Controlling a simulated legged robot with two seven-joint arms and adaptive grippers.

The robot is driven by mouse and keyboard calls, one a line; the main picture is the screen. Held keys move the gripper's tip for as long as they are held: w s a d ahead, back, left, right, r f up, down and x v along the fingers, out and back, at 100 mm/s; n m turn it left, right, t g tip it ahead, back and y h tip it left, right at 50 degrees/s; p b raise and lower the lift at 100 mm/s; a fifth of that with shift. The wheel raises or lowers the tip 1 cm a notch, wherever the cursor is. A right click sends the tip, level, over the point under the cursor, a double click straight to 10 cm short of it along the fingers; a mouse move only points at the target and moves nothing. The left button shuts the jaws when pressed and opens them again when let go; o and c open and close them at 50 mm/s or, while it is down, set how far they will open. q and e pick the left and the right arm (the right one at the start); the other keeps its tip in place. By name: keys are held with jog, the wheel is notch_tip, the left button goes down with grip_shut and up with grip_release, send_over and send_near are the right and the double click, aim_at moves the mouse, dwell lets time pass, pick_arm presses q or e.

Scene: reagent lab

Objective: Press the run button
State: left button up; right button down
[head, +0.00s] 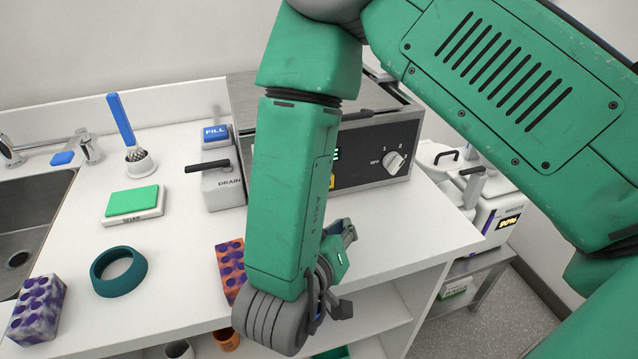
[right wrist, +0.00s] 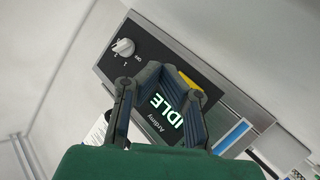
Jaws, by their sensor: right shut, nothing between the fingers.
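The machine with a dark front panel (head: 372,157) stands at the back of the bench, partly behind my right arm. Its display (right wrist: 172,115) reads IDLE in the right wrist view. A yellow part (right wrist: 192,82) on the panel is partly covered by my fingers; a sliver of the yellow part shows beside my forearm in the head view (head: 331,182). No run label is readable. My right gripper (right wrist: 160,69) is shut and empty, in front of the panel in the wrist view; I cannot tell whether it touches. My left gripper is out of view.
A dial (head: 395,161) sits on the panel's right. A grey FILL/DRAIN unit (head: 222,185) stands left of the machine. A green sponge (head: 132,200), teal ring (head: 119,272) and purple rack (head: 36,308) lie on the bench. Another device (head: 495,205) stands beyond the bench's right edge.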

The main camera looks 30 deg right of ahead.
aim_at(333, 186)
jog(key=w, duration=0.2)
jog(key=w+d, duration=0.1)
jog(key=w, duration=0.1)
jog(key=w+b, duration=0.1)
jog(key=w, duration=0.1)
jog(key=shift+w+d, duration=0.2)
jog(key=shift+d, duration=0.15)
jog(key=shift+w+d, duration=0.2)
jog(key=shift+w, duration=0.7)
dwell(0.4)
jog(key=shift+w+d+r+p, duration=0.1)
jog(key=shift+w+p, duration=0.2)
jog(key=shift+p, duration=0.25)
